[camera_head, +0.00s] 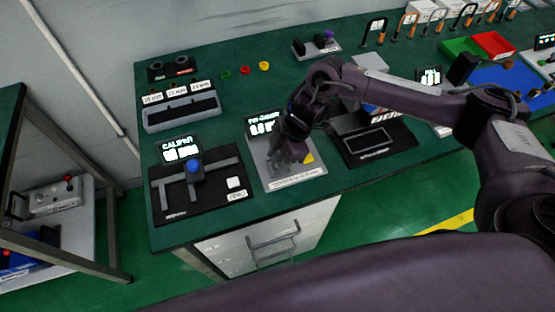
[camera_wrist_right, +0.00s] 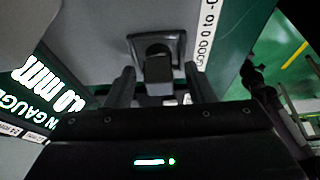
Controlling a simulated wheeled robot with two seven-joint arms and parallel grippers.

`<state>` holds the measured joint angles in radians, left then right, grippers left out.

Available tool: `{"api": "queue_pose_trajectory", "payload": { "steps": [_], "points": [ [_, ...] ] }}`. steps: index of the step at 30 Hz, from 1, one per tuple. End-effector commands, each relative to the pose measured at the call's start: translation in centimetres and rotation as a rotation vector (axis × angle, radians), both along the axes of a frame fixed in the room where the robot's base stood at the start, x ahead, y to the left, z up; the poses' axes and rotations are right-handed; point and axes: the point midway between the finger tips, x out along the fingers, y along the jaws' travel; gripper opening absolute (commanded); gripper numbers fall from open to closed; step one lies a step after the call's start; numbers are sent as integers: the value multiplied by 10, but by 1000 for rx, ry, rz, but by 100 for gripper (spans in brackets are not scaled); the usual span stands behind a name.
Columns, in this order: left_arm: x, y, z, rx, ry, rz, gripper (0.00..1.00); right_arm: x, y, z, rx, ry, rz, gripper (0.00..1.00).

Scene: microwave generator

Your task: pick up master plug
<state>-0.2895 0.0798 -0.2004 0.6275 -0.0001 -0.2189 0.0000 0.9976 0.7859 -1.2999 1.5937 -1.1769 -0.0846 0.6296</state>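My right gripper (camera_head: 292,150) is over the grey pin gauge plate (camera_head: 283,182) in the head view, and it hides part of that plate. In the right wrist view a dark block on a square dark base (camera_wrist_right: 158,48) stands on the grey surface; it may be the master plug, but no label on it shows. The two fingers of my right gripper (camera_wrist_right: 161,85) are spread, one on each side of the dark block, with gaps visible. I cannot tell how deep the block reaches between them. My left gripper is not in view.
A caliper station (camera_head: 195,182) with a blue knob lies to the left. A black panel (camera_head: 372,141) lies to the right of the plate. A labelled grey rack (camera_head: 181,112) and small coloured rings (camera_head: 245,70) are behind. The green bench top (camera_head: 215,140) has narrow free strips between the stations.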

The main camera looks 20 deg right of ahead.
Motion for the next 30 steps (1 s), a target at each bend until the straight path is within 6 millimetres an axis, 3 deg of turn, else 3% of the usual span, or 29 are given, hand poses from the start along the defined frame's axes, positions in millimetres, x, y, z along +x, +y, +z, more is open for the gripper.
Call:
{"api": "queue_pose_trajectory", "payload": {
  "steps": [1, 11, 23, 30],
  "points": [
    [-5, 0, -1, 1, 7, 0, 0, 0, 0, 0, 0, 0, 0, 42],
    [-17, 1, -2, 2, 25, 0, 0, 0, 0, 1, 0, -1, 0, 0],
    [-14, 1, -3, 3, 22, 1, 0, 1, 0, 8, 1, -2, 0, 0],
    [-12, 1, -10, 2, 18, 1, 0, 2, 0, 44, 2, -8, 1, 0]
  ]
}}
